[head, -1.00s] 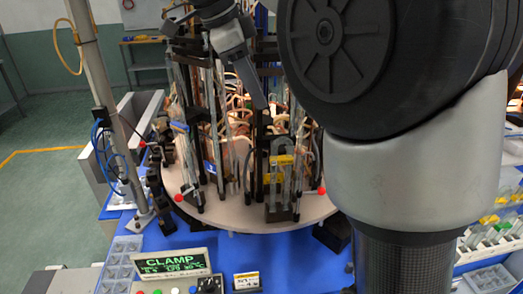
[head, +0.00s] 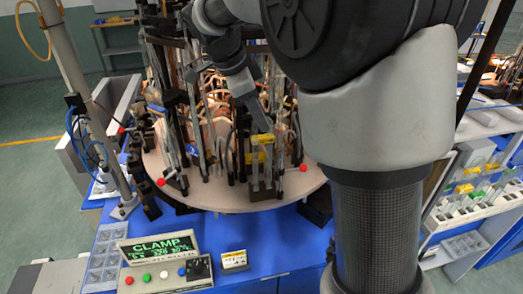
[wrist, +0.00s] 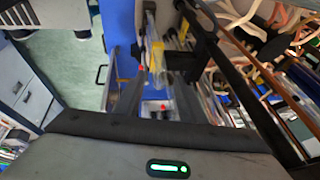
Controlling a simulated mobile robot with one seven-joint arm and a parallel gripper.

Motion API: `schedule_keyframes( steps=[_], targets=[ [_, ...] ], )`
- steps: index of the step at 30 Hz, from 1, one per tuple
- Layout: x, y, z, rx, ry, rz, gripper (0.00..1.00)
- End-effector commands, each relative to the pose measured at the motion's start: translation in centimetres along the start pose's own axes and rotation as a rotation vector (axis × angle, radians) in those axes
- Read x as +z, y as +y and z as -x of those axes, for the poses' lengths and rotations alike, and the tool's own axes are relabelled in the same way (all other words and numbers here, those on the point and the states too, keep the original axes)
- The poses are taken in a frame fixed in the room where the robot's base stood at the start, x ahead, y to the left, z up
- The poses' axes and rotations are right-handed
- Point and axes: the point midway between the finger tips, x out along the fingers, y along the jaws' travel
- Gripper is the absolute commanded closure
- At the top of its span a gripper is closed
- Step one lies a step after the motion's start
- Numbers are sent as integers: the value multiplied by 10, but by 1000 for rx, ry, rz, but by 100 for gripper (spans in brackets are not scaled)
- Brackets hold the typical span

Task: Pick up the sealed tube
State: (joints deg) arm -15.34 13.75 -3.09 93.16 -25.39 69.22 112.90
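A clear glass tube (head: 255,178) with yellow pieces (head: 260,157) stands upright at the front station of the round carousel table (head: 215,197). I cannot tell whether its end is sealed. My gripper (head: 262,122) is just above and behind the yellow pieces in the head view, pointing down. In the wrist view my gripper (wrist: 157,80) has its two dark fingers apart. Glass with a yellow part (wrist: 155,55) shows in the gap between them, and I see no finger closed on it. Whether the fingers reach around the tube is hard to tell.
Black posts, rods and orange hoses crowd the carousel around the gripper. A control box reading CLAMP (head: 160,255) stands on the blue table at the front left. A white rack with yellow-marked items (head: 465,190) is at the right. A tall pole (head: 75,90) stands left.

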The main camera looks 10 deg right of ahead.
Motion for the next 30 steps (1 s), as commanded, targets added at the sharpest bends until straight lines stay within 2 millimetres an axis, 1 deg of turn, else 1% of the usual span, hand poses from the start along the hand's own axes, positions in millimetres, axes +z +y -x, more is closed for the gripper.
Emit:
schedule_keyframes(
  steps=[3,8,9,11,15,30],
  targets=[
    [0,0,-6,-1,-1,0,64],
    [0,0,-6,-1,-1,0,64],
    [0,0,-6,-1,-1,0,65],
    [0,0,-6,-1,-1,0,76],
    [0,0,-6,-1,-1,0,99],
    [-2,-1,-4,-2,0,-1,100]
  ],
)
